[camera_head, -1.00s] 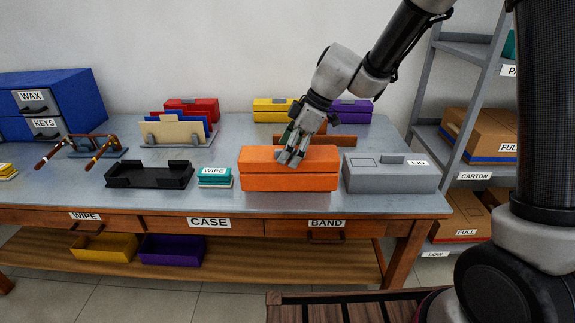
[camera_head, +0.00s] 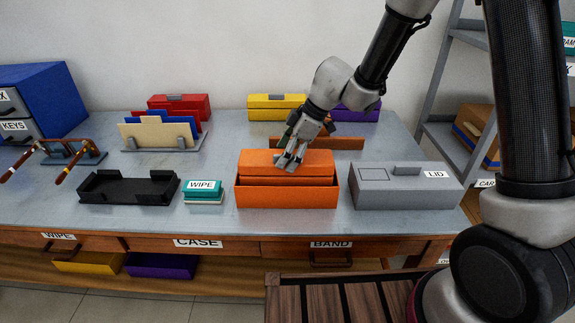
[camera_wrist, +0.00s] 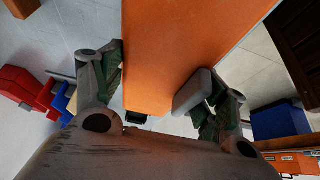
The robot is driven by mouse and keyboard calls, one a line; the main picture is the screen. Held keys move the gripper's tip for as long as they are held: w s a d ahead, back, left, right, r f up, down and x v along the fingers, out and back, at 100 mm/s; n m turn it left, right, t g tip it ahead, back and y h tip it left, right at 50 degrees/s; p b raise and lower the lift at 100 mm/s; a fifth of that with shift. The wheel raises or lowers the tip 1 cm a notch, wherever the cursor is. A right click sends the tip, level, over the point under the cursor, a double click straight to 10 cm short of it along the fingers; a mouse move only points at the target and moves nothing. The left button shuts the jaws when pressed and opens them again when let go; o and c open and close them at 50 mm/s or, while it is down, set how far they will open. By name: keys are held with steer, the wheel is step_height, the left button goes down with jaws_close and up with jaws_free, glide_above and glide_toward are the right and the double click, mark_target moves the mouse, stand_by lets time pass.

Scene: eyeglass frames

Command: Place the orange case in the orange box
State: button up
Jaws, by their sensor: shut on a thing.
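The orange case (camera_head: 318,165) is a long closed box with a lighter orange top. My gripper (camera_head: 290,160) is shut on it near the middle, from above. The darker orange box (camera_head: 286,196) stands on the table below the case, near the front edge. The case lines up with the box's opening, and its lower part is hidden behind the box's front wall. I cannot tell whether it touches the bottom. In the wrist view the orange case (camera_wrist: 185,35) lies between the two fingers of my gripper (camera_wrist: 155,85).
A grey LID case (camera_head: 405,187) stands close on the right. Teal WIPE packs (camera_head: 204,193) and a black tray (camera_head: 128,188) are on the left. A brown bar (camera_head: 335,143) lies behind the box. Yellow (camera_head: 275,107) and red (camera_head: 180,107) cases stand at the back.

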steer(key=shift+f, duration=1.6)
steer(key=shift+f, duration=0.15)
steer(key=o, duration=2)
steer(key=shift+o, duration=0.2)
